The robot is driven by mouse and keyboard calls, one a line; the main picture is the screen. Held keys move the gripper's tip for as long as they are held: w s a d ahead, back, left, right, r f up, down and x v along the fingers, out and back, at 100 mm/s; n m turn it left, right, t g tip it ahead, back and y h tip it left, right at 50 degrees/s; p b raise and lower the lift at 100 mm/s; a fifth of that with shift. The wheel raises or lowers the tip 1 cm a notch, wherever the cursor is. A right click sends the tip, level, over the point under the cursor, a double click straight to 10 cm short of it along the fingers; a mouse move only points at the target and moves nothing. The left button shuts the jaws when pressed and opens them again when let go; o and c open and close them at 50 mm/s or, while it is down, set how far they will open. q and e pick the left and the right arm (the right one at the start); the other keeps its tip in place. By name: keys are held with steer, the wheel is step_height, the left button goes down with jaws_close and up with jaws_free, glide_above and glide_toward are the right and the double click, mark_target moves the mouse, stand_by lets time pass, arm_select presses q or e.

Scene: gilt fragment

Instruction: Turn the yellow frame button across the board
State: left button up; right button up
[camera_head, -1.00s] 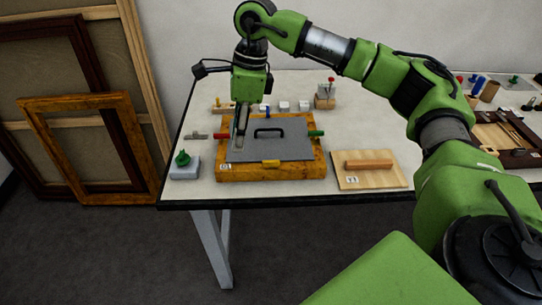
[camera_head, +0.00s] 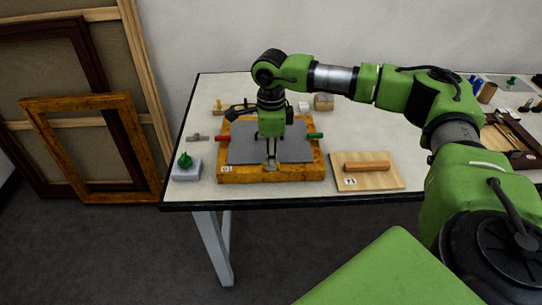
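A golden-brown wooden frame (camera_head: 300,174) lies flat on the table with a grey board (camera_head: 244,151) inside it. A red button (camera_head: 222,137) is on its left side and a green button (camera_head: 315,135) on its right side. My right gripper (camera_head: 271,164) points down over the front edge of the board, at the middle of the frame's front bar. It covers the yellow button's place, so the button's angle is hidden. Contact and finger opening are too small to tell. The board's black handle and the blue button are hidden behind my arm. My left gripper is not in view.
A wooden board with a roller-like block (camera_head: 367,167) lies to the right. A grey block with a green knob (camera_head: 186,166) stands at the left. Small blocks (camera_head: 303,106) stand behind the frame. Empty frames (camera_head: 88,145) lean on the wall at the left.

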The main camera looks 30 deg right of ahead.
steer(key=shift+f, duration=0.7)
jaws_close()
